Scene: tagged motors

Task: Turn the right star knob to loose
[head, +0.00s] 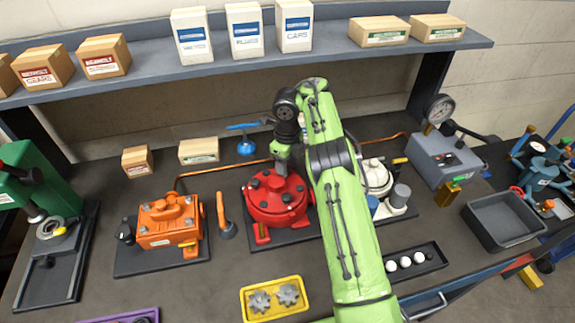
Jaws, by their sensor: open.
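A round red motor housing (268,212) stands on a dark base plate in the middle of the bench, with several dark knobs on its top. One dark knob (253,183) shows on its left side. Another dark knob (287,198) shows toward its right front. They are too small to make out a star shape or a loose or tight setting. My green arm covers the right edge of the housing. My gripper (282,170) points down at the back of the housing's top, open. I cannot tell whether its fingers touch anything.
An orange motor (168,222) stands left, a pale motor (378,178) right, partly behind my arm. A yellow tray (249,313) holds two grey toothed wheels in front. A blue valve (246,146) stands behind. A grey bin (480,222) is right. A shelf (150,75) with boxes runs above.

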